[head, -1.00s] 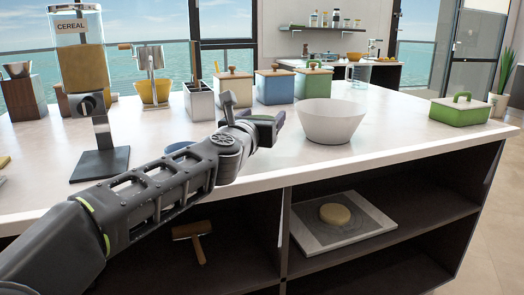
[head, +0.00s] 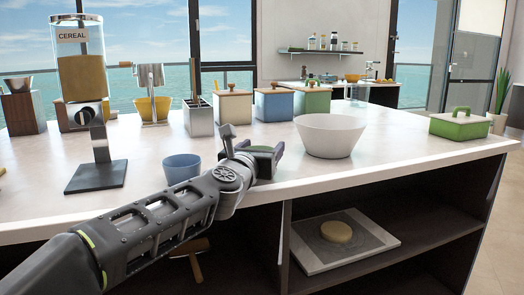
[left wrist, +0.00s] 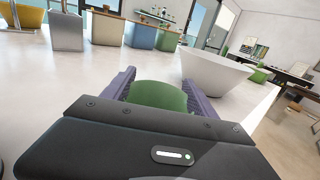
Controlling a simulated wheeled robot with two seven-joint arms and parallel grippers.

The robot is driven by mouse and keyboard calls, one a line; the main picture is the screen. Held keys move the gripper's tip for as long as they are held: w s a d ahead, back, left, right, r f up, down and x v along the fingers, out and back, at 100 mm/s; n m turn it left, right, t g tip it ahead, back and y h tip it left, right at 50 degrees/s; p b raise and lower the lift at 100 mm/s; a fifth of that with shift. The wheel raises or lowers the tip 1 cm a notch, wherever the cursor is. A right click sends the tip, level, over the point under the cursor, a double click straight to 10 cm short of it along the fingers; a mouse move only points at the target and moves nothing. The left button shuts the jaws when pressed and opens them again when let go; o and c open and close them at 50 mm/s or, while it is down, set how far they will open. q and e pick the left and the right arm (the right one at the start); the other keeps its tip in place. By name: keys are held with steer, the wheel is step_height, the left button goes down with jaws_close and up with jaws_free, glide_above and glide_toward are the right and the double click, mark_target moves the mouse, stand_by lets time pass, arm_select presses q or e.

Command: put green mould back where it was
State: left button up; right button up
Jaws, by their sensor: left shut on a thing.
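The green mould (left wrist: 160,96) sits between the purple fingers of my left gripper (left wrist: 158,92) in the left wrist view. My left gripper is shut on it. In the head view my left gripper (head: 265,156) is at the front edge of the white counter (head: 390,150), left of the white bowl. The gripper hides most of the mould there; a bit of green (head: 280,149) shows at the fingertips. I cannot tell whether the mould touches the counter. My right gripper is not in view.
The white bowl (head: 330,135) stands just right of the gripper, a blue cup (head: 181,169) to its left. Several lidded boxes (head: 273,104) stand behind. A green lidded box (head: 460,124) is at the right. A white board (head: 365,245) with a round yellow thing lies on the shelf below.

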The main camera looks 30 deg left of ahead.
arm_select(q)
steer(key=shift+f, duration=0.15)
steer(key=o, duration=1.9)
steer(key=shift+r, duration=0.2)
steer(key=p+v, duration=0.2)
steer(key=v, duration=0.9)
steer(key=shift+r+p, duration=0.15)
steer(key=shift+p, duration=0.2)
steer(key=shift+s+d+f, duration=0.15)
steer(key=shift+s+f, duration=0.05)
steer(key=shift+s, duration=0.3)
